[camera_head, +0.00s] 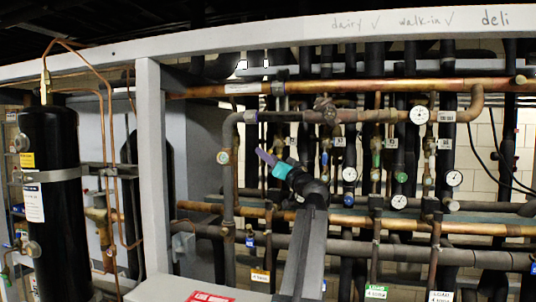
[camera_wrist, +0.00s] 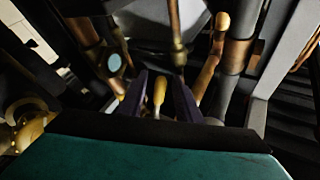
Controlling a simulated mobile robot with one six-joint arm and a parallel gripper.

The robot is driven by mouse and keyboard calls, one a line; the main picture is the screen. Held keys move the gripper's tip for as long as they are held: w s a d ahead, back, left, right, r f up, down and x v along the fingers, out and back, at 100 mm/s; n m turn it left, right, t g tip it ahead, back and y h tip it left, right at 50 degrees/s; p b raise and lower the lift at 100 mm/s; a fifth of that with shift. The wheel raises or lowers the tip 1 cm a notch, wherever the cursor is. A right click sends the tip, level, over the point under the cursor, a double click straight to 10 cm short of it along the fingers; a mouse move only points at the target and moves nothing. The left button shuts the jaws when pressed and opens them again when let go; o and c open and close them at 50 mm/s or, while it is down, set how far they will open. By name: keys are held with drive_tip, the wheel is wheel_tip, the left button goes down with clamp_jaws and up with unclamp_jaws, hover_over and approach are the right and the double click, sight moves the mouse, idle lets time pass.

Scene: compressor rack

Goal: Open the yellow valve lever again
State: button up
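A yellow valve lever (camera_wrist: 159,91) stands between the two dark purple fingers of my gripper (camera_wrist: 161,88) in the wrist view. Dark gaps show between the lever and each finger, so the gripper looks open around it, not clamped. In the head view, my gripper (camera_head: 267,160) is the purple and teal end of the arm, up against the pipework left of centre. I cannot make out the lever there; the valve body is also hard to see in the wrist view.
A round pale disc (camera_wrist: 114,63) is at left. In the head view, a grey post (camera_head: 153,170) and a black tank (camera_head: 55,200) stand left; gauges (camera_head: 419,115) hang right.

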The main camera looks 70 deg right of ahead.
clamp_jaws()
drive_tip(key=shift+d, duration=0.4)
drive_tip(key=shift+a+r, duration=0.1)
drive_tip(key=shift+a, duration=0.3)
